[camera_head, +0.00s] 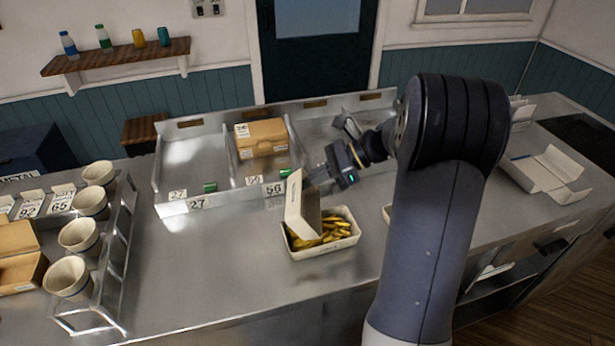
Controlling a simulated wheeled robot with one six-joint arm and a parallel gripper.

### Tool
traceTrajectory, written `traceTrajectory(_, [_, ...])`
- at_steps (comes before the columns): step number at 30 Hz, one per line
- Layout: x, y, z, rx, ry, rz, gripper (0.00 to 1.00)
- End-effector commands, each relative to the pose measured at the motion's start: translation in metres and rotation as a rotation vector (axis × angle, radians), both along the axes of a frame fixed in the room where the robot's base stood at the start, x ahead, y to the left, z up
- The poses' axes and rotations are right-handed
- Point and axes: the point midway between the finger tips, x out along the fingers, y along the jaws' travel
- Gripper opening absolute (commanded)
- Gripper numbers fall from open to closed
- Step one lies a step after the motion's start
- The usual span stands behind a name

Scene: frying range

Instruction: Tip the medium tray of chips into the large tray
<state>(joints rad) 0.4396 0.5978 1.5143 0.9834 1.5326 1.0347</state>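A cream tray (301,208), which I take to be the medium tray, is tipped steeply on its side over the large tray. The large tray (325,252) is cream and stands upright on the steel counter. Yellow-brown chips (323,232) lie in the large tray, below and beside the tipped tray. My gripper (314,176) is at the upper edge of the tipped tray and appears shut on it. The inside of the tipped tray is mostly turned out of sight, so I cannot tell whether chips are left in it.
A steel divided holder (178,208) with number labels stands behind the trays and holds a brown box (262,137). A rack of cups (78,236) stands at the left. An open white box (548,175) lies at the right. The counter (215,270) left of the trays is clear.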

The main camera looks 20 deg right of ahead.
Motion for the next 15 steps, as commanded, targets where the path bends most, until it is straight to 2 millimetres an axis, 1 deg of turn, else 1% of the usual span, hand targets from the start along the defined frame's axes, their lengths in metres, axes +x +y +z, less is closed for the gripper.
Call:
traceTrajectory(1, [0.001,0.004,0.005,-0.057,0.009,0.006,0.0])
traceTrajectory(5, [0.003,0.01,0.007,-0.218,0.056,0.004,0.0])
traceTrajectory(15, [0.005,0.018,0.0,-0.578,0.165,0.005,0.0])
